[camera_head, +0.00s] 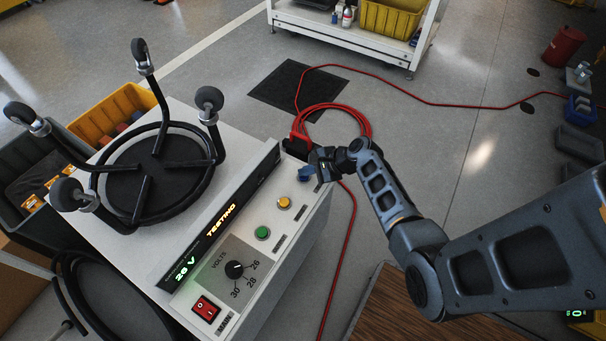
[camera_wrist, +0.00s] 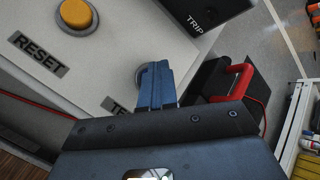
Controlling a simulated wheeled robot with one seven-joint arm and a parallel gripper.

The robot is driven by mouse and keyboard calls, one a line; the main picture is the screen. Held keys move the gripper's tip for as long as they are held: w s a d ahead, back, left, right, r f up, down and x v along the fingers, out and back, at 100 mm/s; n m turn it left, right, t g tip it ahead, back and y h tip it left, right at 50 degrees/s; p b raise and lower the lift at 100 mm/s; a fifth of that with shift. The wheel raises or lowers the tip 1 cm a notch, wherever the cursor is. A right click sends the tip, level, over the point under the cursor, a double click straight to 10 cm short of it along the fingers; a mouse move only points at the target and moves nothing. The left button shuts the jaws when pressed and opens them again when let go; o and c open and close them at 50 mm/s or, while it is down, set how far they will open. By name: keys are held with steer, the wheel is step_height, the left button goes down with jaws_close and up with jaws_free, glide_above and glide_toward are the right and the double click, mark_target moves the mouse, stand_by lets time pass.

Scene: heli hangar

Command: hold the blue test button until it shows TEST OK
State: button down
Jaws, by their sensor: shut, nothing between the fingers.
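The grey power unit (camera_head: 285,235) has a sloped panel with a display (camera_head: 221,221) that reads "TESTING" in orange and a voltage in green. My gripper (camera_head: 307,173) is at the far end of the panel, with its shut blue fingertips against the test button position. In the wrist view the fingers (camera_wrist: 157,86) cover the blue button, and only its grey ring (camera_wrist: 140,76) shows beside them. A label starting "TE" (camera_wrist: 116,106) is partly hidden by my gripper. Nothing is held between the fingers.
A yellow RESET button (camera_head: 284,203), a green button (camera_head: 263,233), a volts dial (camera_head: 234,269) and a red main switch (camera_head: 206,308) share the panel. A black wheeled ring stand (camera_head: 157,176) sits on top. A red cable (camera_head: 349,245) runs from the unit across the floor.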

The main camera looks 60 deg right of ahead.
mark_target(307, 177)
stand_by(0.7)
steer(key=shift+r+p, duration=0.85)
steer(key=shift+p, duration=0.1)
step_height(307, 177, up, 5)
steer(key=p, duration=0.5)
